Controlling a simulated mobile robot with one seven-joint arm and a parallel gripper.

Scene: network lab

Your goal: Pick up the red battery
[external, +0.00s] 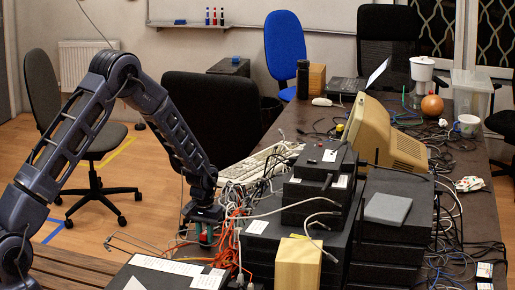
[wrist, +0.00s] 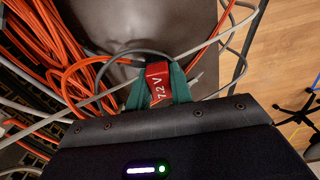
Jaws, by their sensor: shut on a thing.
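The red battery (wrist: 158,76), marked "72 V" in white, is at the middle of the wrist view. The green fingers of my gripper (wrist: 159,92) are closed on its two sides. In the external view my gripper (external: 205,235) points down at the near left edge of the cluttered table, beside the orange cables. Only a little of the battery shows there between the fingers. Its lower end is hidden, so I cannot tell whether it touches the surface below.
Orange cables (wrist: 60,45) and grey cables lie close around the gripper. Stacked black boxes (external: 312,190) and a wooden block (external: 298,264) stand to its right. A beige monitor (external: 385,135) and keyboard (external: 262,162) are farther back. Open floor (external: 130,215) lies to the left.

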